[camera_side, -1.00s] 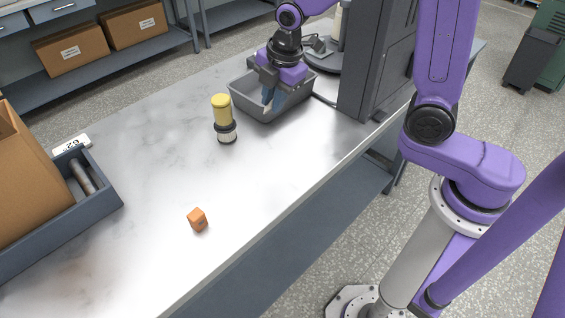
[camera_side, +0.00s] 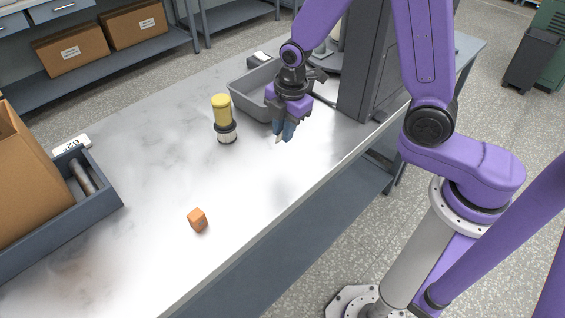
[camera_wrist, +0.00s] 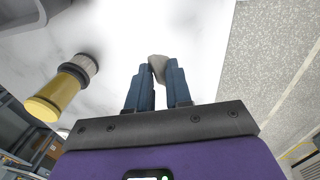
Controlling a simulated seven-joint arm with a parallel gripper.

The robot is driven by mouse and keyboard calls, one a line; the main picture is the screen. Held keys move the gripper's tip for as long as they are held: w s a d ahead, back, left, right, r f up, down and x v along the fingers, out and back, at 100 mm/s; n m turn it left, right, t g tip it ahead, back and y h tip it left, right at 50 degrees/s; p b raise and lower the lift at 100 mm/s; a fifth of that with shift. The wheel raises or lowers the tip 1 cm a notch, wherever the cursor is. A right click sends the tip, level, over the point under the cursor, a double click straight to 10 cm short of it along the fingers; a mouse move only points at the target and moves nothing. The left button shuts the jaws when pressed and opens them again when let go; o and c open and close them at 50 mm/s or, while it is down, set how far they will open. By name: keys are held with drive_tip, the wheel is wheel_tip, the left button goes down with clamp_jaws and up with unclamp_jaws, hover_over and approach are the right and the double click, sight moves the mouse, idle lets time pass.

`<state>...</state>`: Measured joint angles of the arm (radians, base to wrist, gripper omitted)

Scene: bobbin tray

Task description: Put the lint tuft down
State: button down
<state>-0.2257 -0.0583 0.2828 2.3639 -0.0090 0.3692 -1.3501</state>
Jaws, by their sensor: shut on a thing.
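The lint tuft (camera_wrist: 158,68) is a small pale grey lump between my fingertips in the wrist view. In the side view a speck of it (camera_side: 278,141) shows at the fingertips. My gripper (camera_side: 283,136) is shut on it, with blue fingers pointing down over the table, in front of the grey tray. The gripper also shows in the wrist view (camera_wrist: 159,75). I cannot tell exactly how high the tuft is above the table.
The grey tray (camera_side: 243,106) stands just behind my gripper. A yellow-topped bobbin (camera_side: 222,110) stands upright to the left. An orange block (camera_side: 198,220) lies nearer the front. A blue-grey bin (camera_side: 95,208) with a cardboard box is at far left. The table's middle (camera_side: 160,160) is clear.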

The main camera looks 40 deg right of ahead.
wheel_tip(320, 180, down, 3)
drive_tip(key=shift+f, duration=2.5)
drive_tip(key=c, duration=1)
unclamp_jaws()
drive_tip(key=r, duration=1)
drive_tip(key=shift+s+d+r, duration=0.15)
drive_tip(key=shift+s+r, duration=0.1)
drive_tip(key=shift+s, duration=0.1)
drive_tip(key=shift+s+r, duration=0.15)
drive_tip(key=shift+r, duration=0.65)
